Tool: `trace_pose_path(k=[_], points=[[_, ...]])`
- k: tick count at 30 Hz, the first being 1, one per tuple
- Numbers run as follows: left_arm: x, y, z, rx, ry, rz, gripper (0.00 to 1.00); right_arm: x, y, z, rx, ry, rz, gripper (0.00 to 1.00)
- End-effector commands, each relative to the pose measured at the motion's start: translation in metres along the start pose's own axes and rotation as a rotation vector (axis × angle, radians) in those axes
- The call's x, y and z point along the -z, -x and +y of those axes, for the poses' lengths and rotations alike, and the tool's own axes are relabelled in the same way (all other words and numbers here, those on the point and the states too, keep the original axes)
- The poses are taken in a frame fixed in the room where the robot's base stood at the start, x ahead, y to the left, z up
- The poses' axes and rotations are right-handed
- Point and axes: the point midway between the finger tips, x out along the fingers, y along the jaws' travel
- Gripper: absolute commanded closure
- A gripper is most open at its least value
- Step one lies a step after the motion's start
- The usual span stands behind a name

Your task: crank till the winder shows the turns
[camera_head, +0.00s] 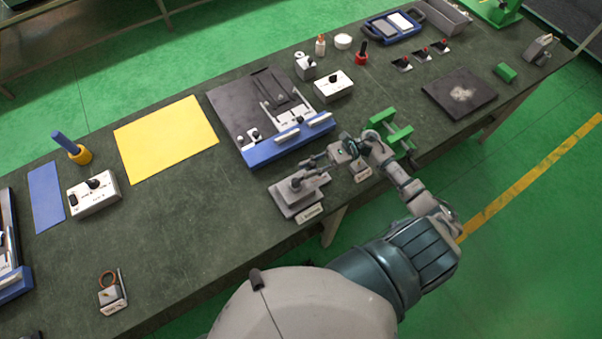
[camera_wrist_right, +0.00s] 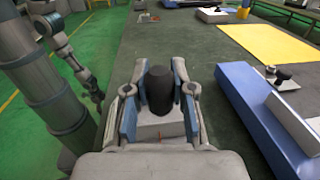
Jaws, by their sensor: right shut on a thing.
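The grey winder (camera_head: 290,201) sits near the front edge of the bench, with a small white label on its front whose text is too small to read. My right gripper (camera_head: 313,161) reaches in from the right over it. In the right wrist view, my right gripper (camera_wrist_right: 160,105) is shut on the black crank knob (camera_wrist_right: 160,88), one finger on each side of it. Part of the winder's pale body (camera_wrist_right: 160,130) shows below the knob. The turn count cannot be read in either view. My left gripper is not in view.
A blue-edged fixture (camera_head: 290,145) stands just behind the winder, and a green stand (camera_head: 399,139) is to the right by my wrist. A control box (camera_head: 333,86) is farther back. The yellow sheet (camera_head: 168,138) lies left; bare bench extends in front of it.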

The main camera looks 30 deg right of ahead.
Motion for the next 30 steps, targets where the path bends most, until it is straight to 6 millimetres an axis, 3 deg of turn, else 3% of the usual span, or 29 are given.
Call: trace_pose_path(k=[9,10,13,23,30], points=[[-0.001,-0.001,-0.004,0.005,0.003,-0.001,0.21,0.0,0.009,-0.003,0.011,-0.001,0.008,1.0],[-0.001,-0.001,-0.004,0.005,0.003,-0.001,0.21,0.0,0.009,-0.003,0.011,-0.001,0.008,0.73],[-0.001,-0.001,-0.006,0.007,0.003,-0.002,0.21,0.0,0.007,-0.002,0.009,-0.001,0.007,0.49],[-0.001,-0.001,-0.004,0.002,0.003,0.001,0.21,-0.004,-0.004,0.0,0.003,0.0,0.014,0.49],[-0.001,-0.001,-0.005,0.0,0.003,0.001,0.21,-0.042,-0.002,-0.001,0.002,0.004,0.015,0.49]])
